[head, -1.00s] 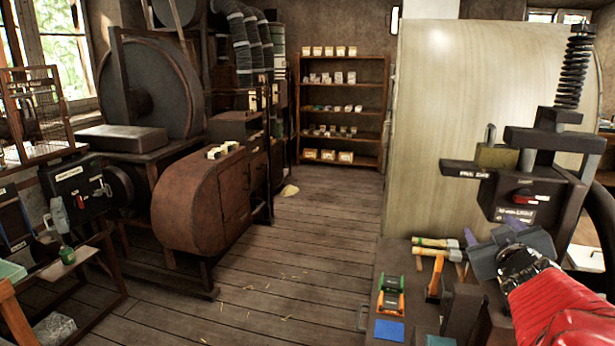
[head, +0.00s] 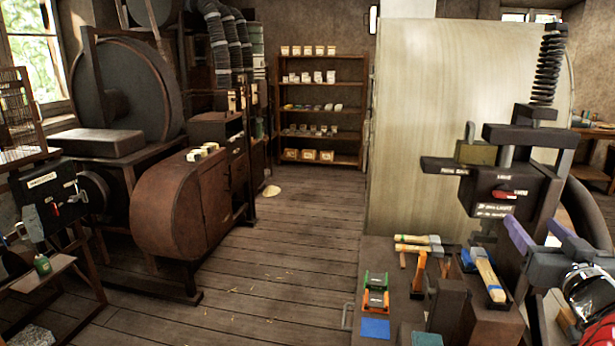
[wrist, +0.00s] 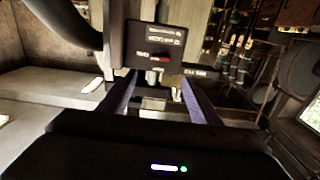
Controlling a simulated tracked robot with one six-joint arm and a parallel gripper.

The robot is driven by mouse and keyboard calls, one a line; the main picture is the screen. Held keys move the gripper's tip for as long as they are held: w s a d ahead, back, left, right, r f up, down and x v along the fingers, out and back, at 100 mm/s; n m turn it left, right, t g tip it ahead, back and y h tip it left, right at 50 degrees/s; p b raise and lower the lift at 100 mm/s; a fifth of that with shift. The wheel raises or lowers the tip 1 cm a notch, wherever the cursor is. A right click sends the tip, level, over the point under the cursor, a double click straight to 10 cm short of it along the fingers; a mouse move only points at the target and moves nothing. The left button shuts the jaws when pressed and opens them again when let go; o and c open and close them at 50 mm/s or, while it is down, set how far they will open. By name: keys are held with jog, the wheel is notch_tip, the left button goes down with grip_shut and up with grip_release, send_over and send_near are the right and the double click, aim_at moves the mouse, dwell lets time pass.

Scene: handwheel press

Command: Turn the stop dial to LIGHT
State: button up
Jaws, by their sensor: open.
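The stop dial (head: 502,196) is a small red knob on the dark front panel (head: 486,192) of the press. It also shows as a red mark in the wrist view (wrist: 160,59). Pale lettering sits above and below it, too small to read surely, so I cannot tell its setting. My gripper (head: 538,231) has purple fingers held apart, below and to the right of the panel and clear of the dial. In the wrist view my gripper (wrist: 158,82) is open and empty, with the panel beyond the fingertips.
The bench (head: 385,262) below carries several wooden-handled tools, a blue pad (head: 375,328) and dark blocks. Open wooden floor lies to the left.

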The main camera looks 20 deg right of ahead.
aim_at(506, 196)
jog(key=x, duration=1.3)
jog(key=shift+w+d, duration=0.15)
jog(key=shift+w, duration=0.15)
jog(key=shift+c, duration=0.2)
jog(key=c, duration=1)
